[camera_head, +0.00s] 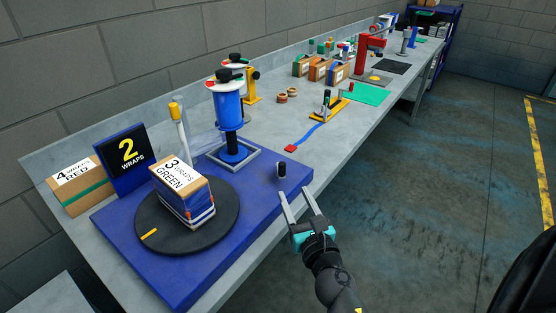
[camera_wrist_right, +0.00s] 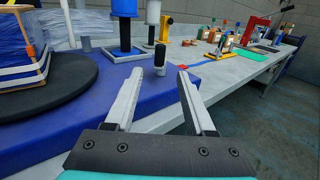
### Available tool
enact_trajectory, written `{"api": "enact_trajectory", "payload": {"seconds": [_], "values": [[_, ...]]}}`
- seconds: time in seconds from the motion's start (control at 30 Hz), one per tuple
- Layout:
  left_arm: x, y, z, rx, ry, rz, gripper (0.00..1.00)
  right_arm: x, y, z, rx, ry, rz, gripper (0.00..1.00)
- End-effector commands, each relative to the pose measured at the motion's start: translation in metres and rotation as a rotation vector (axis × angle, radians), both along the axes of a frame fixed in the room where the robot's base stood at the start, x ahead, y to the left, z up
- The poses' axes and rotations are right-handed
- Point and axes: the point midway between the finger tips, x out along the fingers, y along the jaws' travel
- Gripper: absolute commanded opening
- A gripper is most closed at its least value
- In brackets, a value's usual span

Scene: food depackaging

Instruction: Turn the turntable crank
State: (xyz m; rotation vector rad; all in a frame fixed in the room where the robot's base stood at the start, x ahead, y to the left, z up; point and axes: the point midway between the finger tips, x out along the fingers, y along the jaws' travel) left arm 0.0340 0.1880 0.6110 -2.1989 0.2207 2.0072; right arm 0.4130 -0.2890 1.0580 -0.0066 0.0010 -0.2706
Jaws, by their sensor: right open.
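The turntable (camera_head: 150,236) is a round black disc with a yellow mark on a blue base (camera_head: 245,205). A box labelled "3 wraps green" (camera_head: 182,186), partly covered in film, sits on the disc. The crank's black upright knob (camera_head: 282,169) stands near the right corner of the blue base. It also shows in the right wrist view (camera_wrist_right: 160,58), ahead of the fingers. My right gripper (camera_head: 302,198) is open and empty, a little short of the knob, with its fingers pointing toward it. The knob is not between the fingertips. My left gripper is not in view.
A blue film roll on a stand (camera_head: 228,108) rises behind the base. A "2 wraps" sign (camera_head: 125,155) and a box labelled "4 wraps red" (camera_head: 78,187) stand at the left. Several tools and boxes line the far bench. The floor at right is clear.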

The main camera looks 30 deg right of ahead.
Motion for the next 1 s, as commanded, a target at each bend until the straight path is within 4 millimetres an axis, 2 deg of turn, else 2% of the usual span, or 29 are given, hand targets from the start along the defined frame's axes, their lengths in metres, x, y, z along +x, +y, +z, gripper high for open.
{"api": "enact_trajectory", "payload": {"seconds": [0.27, 0.7, 1.0], "values": [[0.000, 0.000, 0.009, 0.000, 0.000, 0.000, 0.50, 0.043, -0.012, 0.003, 0.004, -0.004, 0.000, 0.55], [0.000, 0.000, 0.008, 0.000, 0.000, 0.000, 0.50, 0.108, -0.030, 0.001, 0.006, -0.005, -0.001, 0.55], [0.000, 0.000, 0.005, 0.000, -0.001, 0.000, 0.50, 0.133, -0.037, 0.000, 0.006, -0.003, 0.000, 0.55]]}}
